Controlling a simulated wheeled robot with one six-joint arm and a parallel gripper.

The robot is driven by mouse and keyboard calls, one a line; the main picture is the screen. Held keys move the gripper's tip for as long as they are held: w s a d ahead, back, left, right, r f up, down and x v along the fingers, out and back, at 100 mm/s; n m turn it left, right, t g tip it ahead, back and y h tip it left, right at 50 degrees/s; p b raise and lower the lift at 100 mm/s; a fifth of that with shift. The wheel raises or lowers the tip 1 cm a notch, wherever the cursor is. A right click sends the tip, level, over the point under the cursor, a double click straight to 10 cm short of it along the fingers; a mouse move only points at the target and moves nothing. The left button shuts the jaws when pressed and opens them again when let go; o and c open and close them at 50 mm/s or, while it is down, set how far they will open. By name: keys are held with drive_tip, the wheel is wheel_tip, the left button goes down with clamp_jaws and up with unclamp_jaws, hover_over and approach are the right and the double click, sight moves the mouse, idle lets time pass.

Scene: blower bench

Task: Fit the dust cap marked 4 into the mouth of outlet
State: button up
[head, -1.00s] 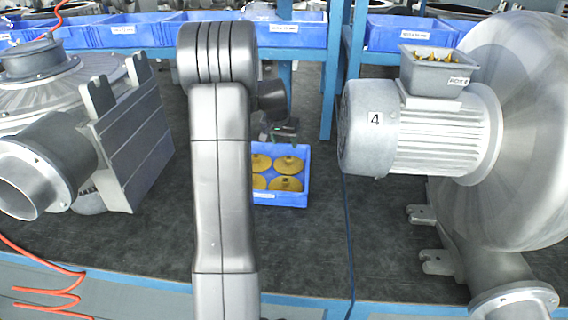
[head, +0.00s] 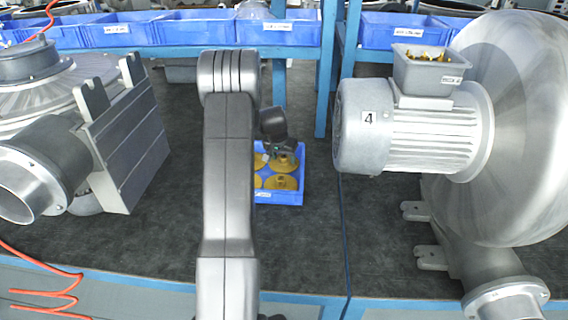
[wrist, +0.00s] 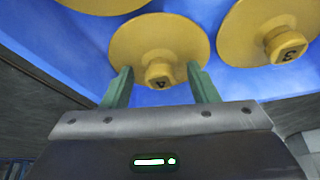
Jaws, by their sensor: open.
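The yellow dust cap marked 4 (wrist: 158,45) lies in the blue bin, its knob (wrist: 160,76) turned toward my wrist camera. My gripper (wrist: 161,88) is open, with one green finger on each side of this knob. Whether the fingers touch it I cannot tell. In the head view my gripper (head: 284,158) is over the back right of the bin and partly hides the caps. The blower with a 4 plate on its motor (head: 368,118) stands at right. Its outlet flange (head: 506,300) is at the bottom right, its mouth partly cut off by the frame edge.
The blue bin (head: 282,198) holds several yellow caps, including one marked 3 (wrist: 285,45) right of mine in the wrist view. Another blower (head: 45,165) stands at left. Blue bins line a shelf (head: 220,51) behind.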

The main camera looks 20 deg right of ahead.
drive_tip(key=shift+c, duration=0.2)
drive_tip(key=c, duration=1)
drive_tip(key=shift+r, duration=0.1)
